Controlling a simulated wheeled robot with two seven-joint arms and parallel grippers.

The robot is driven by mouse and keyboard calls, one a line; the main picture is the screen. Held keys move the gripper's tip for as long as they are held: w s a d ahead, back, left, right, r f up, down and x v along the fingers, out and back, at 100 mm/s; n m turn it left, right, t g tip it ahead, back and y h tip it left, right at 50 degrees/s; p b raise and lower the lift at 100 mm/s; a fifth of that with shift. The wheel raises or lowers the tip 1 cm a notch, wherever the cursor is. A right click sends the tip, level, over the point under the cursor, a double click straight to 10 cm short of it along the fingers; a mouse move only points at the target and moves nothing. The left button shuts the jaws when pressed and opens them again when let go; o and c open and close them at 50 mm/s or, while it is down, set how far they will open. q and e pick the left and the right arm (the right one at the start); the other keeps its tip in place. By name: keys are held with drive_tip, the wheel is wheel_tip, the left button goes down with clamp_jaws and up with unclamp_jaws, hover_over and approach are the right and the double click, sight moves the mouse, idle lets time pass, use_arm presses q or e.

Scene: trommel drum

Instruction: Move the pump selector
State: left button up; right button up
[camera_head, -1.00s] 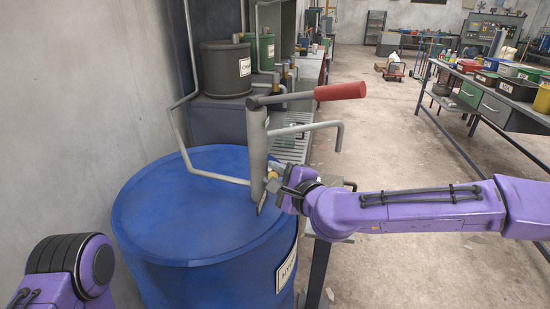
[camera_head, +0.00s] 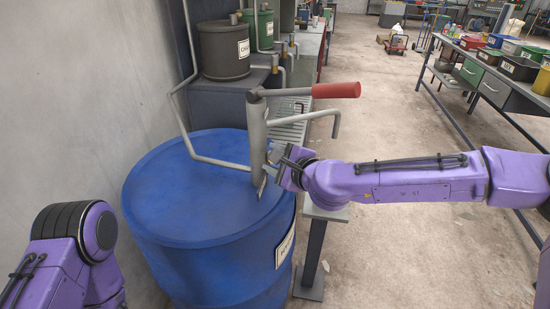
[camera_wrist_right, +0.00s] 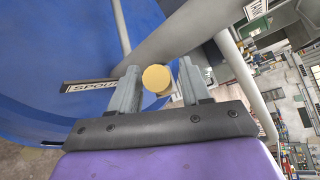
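The hand pump (camera_head: 258,135) stands upright on the blue drum (camera_head: 190,205), with a grey lever and a red grip (camera_head: 336,90). In the right wrist view, a round brass knob (camera_wrist_right: 157,78), apparently the pump selector, sits in front of the grey pump body. A plate (camera_wrist_right: 88,87) reading "SPOU…" lies left of it, partly hidden by a finger. My right gripper (camera_head: 274,160) is at the pump's lower right side. Its fingers (camera_wrist_right: 158,88) are open on either side of the knob; contact is unclear. My left arm shows at lower left, its gripper out of view.
A bent spout pipe (camera_head: 310,118) reaches right from the pump above my right gripper. A thin grey pipe (camera_head: 185,125) runs left of it. A dark drum (camera_head: 224,60) and a green one (camera_head: 262,30) stand behind.

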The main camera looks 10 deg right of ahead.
drive_tip(key=v, duration=1)
drive_tip(key=shift+s+d, duration=0.15)
drive_tip(key=shift+s, duration=0.05)
